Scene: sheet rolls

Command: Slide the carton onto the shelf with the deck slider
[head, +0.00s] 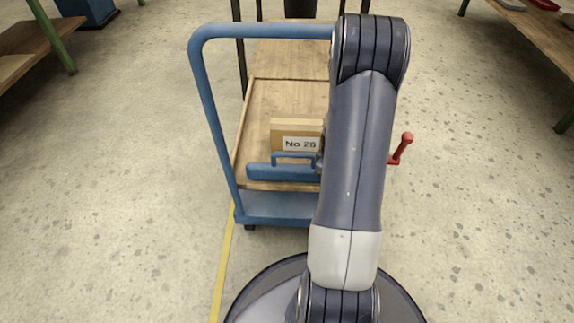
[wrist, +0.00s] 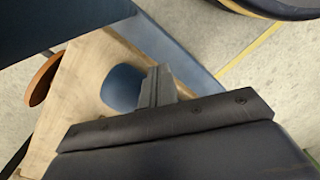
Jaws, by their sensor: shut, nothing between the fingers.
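The carton (head: 284,127) is a tan box with a white label reading "No 26". It sits near the front end of the wooden cart deck (head: 283,101). The blue deck slider (head: 262,172), with a raised handle, stands on the deck in front of it; my arm covers its right end. Behind the deck is another wooden surface (head: 299,57) between dark posts, apparently the shelf. My gripper is hidden behind my arm in the head view. In the wrist view my gripper (wrist: 155,88) is shut and empty over the deck, near a rounded blue part I cannot identify.
The cart's blue hoop handle (head: 200,105) rises on the left, and a red lever (head: 402,149) sticks out at the right. A yellow line (head: 222,270) runs along the floor. Green-legged tables stand at both upper sides. The floor around the cart is clear.

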